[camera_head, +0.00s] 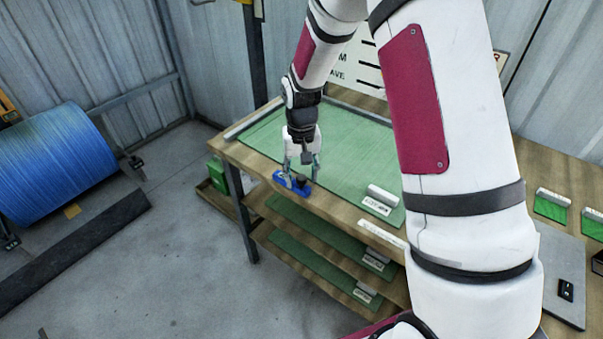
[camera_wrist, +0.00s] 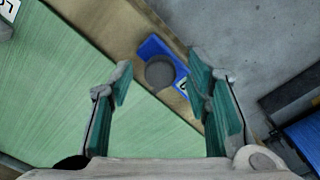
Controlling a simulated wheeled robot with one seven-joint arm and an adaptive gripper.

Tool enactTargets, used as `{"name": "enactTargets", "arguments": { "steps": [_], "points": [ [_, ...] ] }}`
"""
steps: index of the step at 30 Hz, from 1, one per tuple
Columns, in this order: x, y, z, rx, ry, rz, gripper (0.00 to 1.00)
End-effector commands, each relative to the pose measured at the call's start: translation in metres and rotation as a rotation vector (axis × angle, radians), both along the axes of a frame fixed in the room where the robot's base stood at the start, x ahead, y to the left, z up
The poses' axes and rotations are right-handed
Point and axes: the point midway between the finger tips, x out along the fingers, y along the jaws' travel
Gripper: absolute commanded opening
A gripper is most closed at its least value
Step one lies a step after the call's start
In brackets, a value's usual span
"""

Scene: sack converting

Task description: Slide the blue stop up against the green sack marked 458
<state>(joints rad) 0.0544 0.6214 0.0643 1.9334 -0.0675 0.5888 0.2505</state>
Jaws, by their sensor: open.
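The blue stop (camera_head: 289,183) sits on the wooden front edge of the bench top, with a dark round knob on it. It also shows in the wrist view (camera_wrist: 152,47), with the knob (camera_wrist: 160,72) facing the camera. A green sack (camera_head: 345,150) lies flat on the bench top; its white label block (camera_head: 381,199) is too small to read. In the wrist view a strip of bare wood shows between the sack (camera_wrist: 70,90) and the stop. My gripper (camera_head: 301,170) is open above the stop, its fingers on either side of the knob in the wrist view.
Green sheets with label blocks lie on the lower shelves (camera_head: 310,228). Small green pieces (camera_head: 551,206) and a grey panel (camera_head: 560,270) are at the right. A metal wall stands behind the bench.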

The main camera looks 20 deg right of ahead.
Motion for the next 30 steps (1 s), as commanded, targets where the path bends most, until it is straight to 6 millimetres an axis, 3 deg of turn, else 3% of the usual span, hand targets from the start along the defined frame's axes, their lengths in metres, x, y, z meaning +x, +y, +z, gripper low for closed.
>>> {"name": "enactTargets", "arguments": {
  "steps": [3, 5, 9, 10, 15, 21, 28, 29, 30],
  "points": [
    [0.000, 0.000, 0.000, 0.000, 0.000, 0.000, 0.45],
    [0.000, 0.000, 0.000, 0.000, 0.000, 0.000, 0.33],
    [0.000, 0.000, 0.000, 0.000, 0.000, 0.000, 0.02],
    [0.000, 0.000, 0.000, 0.000, 0.000, 0.000, 0.00],
    [0.001, -0.001, 0.000, 0.000, 0.000, 0.000, 0.00],
    [0.013, -0.017, -0.001, 0.000, -0.001, -0.002, 0.00],
    [0.012, -0.017, 0.001, 0.001, -0.001, 0.000, 0.00],
    [0.012, -0.017, 0.001, 0.001, -0.001, 0.000, 0.28],
    [0.012, -0.017, 0.001, 0.001, -0.001, 0.000, 0.37]
  ]
}}
